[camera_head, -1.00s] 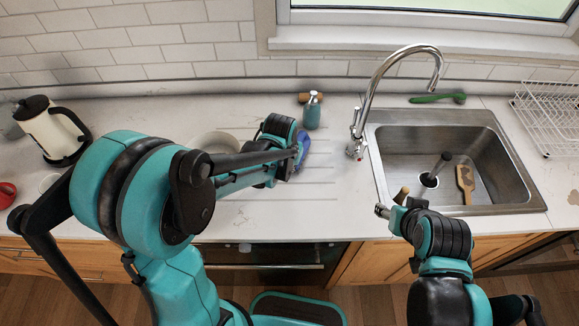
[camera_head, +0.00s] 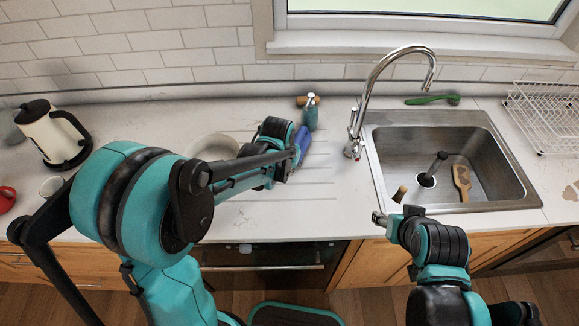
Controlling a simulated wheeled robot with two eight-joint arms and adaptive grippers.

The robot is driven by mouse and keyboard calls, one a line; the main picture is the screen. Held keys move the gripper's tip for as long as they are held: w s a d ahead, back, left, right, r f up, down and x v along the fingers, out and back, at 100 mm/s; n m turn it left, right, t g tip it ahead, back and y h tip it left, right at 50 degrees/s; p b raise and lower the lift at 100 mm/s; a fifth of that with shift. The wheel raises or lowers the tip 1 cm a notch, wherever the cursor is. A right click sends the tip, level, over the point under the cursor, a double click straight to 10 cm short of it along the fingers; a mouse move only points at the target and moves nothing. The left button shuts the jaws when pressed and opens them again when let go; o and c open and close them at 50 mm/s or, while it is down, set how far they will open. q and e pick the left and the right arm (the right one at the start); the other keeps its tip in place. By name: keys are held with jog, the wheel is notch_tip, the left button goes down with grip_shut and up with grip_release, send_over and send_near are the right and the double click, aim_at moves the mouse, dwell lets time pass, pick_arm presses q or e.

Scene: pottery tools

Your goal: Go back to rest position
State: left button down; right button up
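My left gripper (camera_head: 292,155) is over the counter, left of the sink, beside a blue object (camera_head: 303,141). The arm hides part of that object, and I cannot tell whether the fingers hold it. My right gripper (camera_head: 379,218) is at the counter's front edge, just in front of the sink's left corner. Its fingertips are small in view and their opening is unclear. A small object with a tan top (camera_head: 400,193) stands close behind the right gripper.
The steel sink (camera_head: 395,160) holds a wooden tool (camera_head: 462,180) and a dark-handled tool (camera_head: 436,165). A pale bowl (camera_head: 205,148) sits behind my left arm.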

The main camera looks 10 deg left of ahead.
pick_arm(q)
jog(key=v, duration=0.3)
jog(key=shift+s+r+p, duration=0.15)
jog(key=shift+s+p, duration=0.1)
jog(key=shift+p, duration=0.1)
jog(key=w+p+v, duration=0.1)
jog(key=p+v, duration=0.1)
jog(key=v, duration=0.4)
jog(key=s+a+f+n+t+b, duration=0.1)
jog(key=s+a+t+b, duration=0.1)
jog(key=s, duration=0.5)
jog(key=s+a+f+t+b, duration=0.1)
jog(key=s+a+b, duration=0.4)
jog(key=s, duration=0.3)
jog(key=shift+s+n+t+y, duration=0.25)
jog(key=shift+n+t+y, duration=0.05)
jog(key=shift+n+t, duration=0.1)
pick_arm(e)
notch_tip(320, 180, down, 4)
jog(key=shift+w+f, duration=0.1)
jog(key=shift+f, duration=0.05)
pick_arm(q)
jog(key=shift+a, duration=0.1)
